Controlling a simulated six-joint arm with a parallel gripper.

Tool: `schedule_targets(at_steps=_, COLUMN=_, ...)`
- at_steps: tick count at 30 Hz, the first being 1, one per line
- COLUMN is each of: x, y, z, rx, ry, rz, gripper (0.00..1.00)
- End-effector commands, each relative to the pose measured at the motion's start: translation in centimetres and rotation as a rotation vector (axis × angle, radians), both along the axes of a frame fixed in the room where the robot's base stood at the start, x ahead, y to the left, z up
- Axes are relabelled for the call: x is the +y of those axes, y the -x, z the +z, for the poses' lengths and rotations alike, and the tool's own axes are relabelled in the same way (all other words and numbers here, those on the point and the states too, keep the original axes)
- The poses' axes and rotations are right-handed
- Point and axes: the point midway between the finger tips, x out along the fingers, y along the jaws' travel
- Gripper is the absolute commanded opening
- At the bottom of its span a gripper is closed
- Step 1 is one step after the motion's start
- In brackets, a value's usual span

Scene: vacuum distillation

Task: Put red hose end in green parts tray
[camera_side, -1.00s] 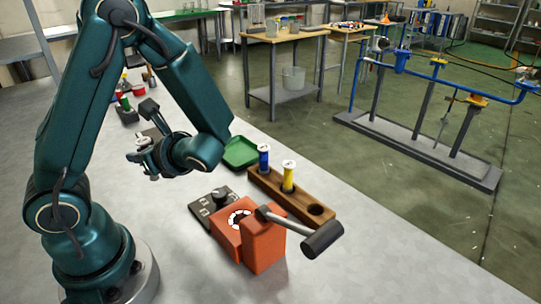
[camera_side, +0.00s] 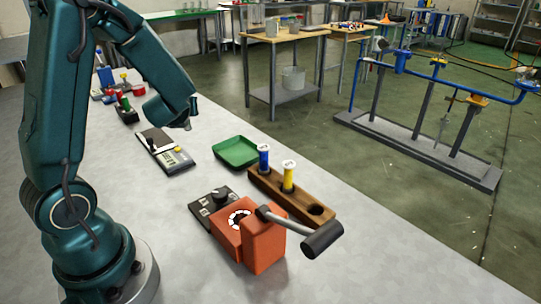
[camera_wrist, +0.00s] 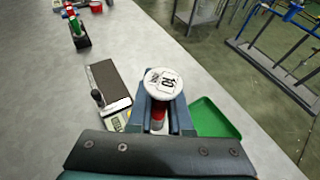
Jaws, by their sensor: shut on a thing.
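The red hose end (camera_wrist: 158,118) is a red piece with a white round labelled top, seen in the wrist view. My gripper (camera_wrist: 160,108) is shut on it, with the dark fingers on both sides. The hose end's lower part is hidden. The green parts tray (camera_side: 235,152) lies on the bench in the side view and looks empty there. It also shows in the wrist view (camera_wrist: 214,120), just right of my gripper and partly hidden by it.
A wooden rack (camera_side: 265,184) beside the tray holds a blue and a yellow piece and has one empty hole. A grey instrument (camera_side: 167,150) lies left of the tray. An orange device (camera_side: 262,245) with a lever stands in front.

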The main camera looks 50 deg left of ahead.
Motion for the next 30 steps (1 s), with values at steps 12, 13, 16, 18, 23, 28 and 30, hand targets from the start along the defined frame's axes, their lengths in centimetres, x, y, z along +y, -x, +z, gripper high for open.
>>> schedule_targets(at_steps=12, x=1.2, y=-0.5, z=-0.9, rx=0.003, ry=-0.001, rz=0.052, gripper=0.0)
schedule_targets(at_steps=13, x=0.9, y=-1.0, z=-1.2, rx=0.001, ry=-0.001, rz=0.05, gripper=0.0)
schedule_targets(at_steps=16, x=0.0, y=-2.6, z=-2.4, rx=0.002, ry=0.0, rz=0.051, gripper=0.0)
schedule_targets(at_steps=18, x=-0.7, y=-3.8, z=-3.2, rx=0.0, ry=-0.002, rz=0.053, gripper=0.0)
schedule_targets(at_steps=23, x=-2.2, y=-6.3, z=-4.9, rx=-0.001, ry=-0.002, rz=0.054, gripper=0.0)
schedule_targets(at_steps=28, x=-3.1, y=-8.0, z=-6.1, rx=-0.002, ry=-0.002, rz=0.056, gripper=0.0)
schedule_targets(at_steps=30, x=-3.3, y=-8.3, z=-6.3, rx=-0.003, ry=-0.002, rz=0.058, gripper=0.0)
